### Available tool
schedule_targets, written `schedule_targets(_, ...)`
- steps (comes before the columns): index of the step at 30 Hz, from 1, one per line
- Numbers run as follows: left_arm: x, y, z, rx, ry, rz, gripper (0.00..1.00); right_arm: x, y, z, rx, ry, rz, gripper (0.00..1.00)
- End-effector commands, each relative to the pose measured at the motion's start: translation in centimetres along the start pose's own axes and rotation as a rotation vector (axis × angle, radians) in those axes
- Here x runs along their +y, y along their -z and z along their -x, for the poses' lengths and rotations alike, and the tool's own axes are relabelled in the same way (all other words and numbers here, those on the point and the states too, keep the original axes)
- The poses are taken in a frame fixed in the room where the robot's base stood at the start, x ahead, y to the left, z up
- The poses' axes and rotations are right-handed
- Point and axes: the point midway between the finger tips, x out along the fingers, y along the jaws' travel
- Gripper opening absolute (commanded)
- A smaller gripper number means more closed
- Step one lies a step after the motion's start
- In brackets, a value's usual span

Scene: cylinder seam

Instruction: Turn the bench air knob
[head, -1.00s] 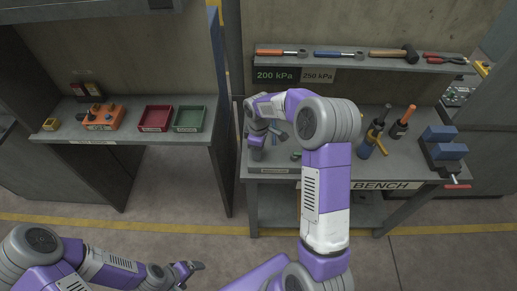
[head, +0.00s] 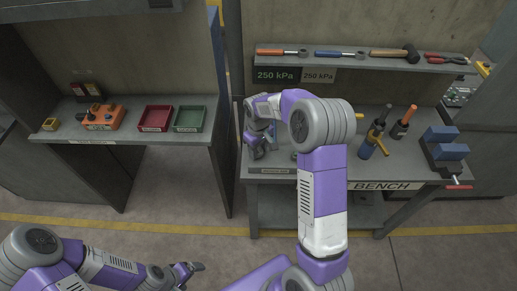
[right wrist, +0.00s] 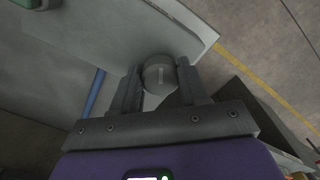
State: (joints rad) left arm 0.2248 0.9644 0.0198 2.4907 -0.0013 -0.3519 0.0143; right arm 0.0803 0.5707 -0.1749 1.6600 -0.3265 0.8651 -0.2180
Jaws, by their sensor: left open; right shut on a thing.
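The bench air knob (right wrist: 160,72) is a round grey knob with a light line on its face; it shows in the right wrist view between my fingers. My right gripper (right wrist: 160,88) is shut on it. In the head view my right gripper (head: 257,150) is at the left end of the bench, where the knob is hard to make out. A dark display (head: 275,75) above the bench reads 250 kPa, and the plate (head: 319,76) beside it also reads 250 kPa. My left gripper (head: 188,270) is open and empty, low in front of the shelves.
The bench (head: 335,176) carries a blue torch-like tool (head: 373,140), an orange-handled tool (head: 403,122) and a blue vise (head: 445,150). A tool shelf (head: 360,62) hangs above. Red (head: 155,118) and green (head: 188,119) trays stand on the left counter. My right arm covers the bench's middle.

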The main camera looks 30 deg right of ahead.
Motion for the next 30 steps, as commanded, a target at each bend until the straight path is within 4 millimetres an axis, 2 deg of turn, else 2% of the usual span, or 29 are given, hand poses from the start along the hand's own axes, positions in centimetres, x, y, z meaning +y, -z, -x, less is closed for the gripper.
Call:
schedule_targets(11, 0.0, 0.0, 0.0, 0.000, 0.000, 0.000, 0.89, 0.0, 0.1, 0.1, 0.002, -0.001, -0.004, 0.13)
schedule_targets(12, 0.0, 0.0, 0.0, 0.000, 0.000, 0.000, 0.89, 0.0, 0.1, 0.1, 0.002, -0.001, -0.004, 0.47)
schedule_targets(17, 0.0, 0.0, 0.0, 0.000, 0.000, 0.000, 0.89, 0.0, 0.0, 0.1, 0.001, -0.001, -0.003, 0.69)
schedule_targets(26, 0.0, 0.0, 0.0, 0.000, 0.000, 0.000, 0.89, 0.0, 0.0, 0.3, 0.002, -0.001, -0.003, 0.69)
schedule_targets(30, 0.1, 0.0, 0.2, 0.000, 0.000, 0.000, 0.89, 0.1, 0.1, 2.0, 0.005, -0.002, -0.003, 0.69)
